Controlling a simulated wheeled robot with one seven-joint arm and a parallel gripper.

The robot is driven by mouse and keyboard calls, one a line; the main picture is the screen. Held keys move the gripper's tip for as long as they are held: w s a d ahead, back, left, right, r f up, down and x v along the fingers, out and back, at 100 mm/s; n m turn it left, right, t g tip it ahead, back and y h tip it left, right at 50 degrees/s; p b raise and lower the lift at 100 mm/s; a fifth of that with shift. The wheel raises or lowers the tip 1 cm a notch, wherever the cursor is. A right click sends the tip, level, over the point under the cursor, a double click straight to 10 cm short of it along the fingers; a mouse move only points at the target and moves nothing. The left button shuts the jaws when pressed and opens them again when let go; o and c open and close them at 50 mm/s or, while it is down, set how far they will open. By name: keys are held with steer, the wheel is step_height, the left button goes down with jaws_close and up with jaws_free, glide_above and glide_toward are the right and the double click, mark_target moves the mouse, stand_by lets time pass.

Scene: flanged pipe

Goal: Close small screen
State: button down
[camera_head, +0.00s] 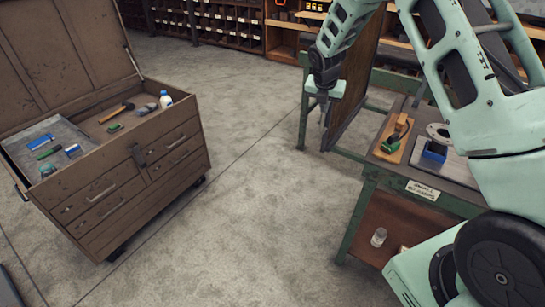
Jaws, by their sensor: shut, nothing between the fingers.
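A tall brown panel (356,95), which looks like the small screen, stands upright at the far left end of the green-framed workbench (366,200). It is turned nearly edge-on to me, so its angle to the bench is hard to judge. My gripper (325,119) points down just left of the panel, in front of its left edge. Its fingers are shut and empty. I cannot tell whether they touch the panel. My arm hides part of the panel's top and much of the bench's right side.
On the bench are a wooden tray (393,139), a blue block (434,151) and a metal flange (440,130). A clear jar (379,237) stands on the lower shelf. An open tool chest (140,175) is at left. The floor between is clear.

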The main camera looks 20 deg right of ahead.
steer(key=w+d, duration=0.1)
steer(key=d, duration=0.1)
steer(key=w+d, duration=0.2)
steer(key=shift+d+p, duration=0.1)
steer(key=shift+p, duration=0.3)
steer(key=shift+w+d, duration=0.1)
steer(key=shift+d, duration=0.1)
steer(key=shift+r, duration=0.1)
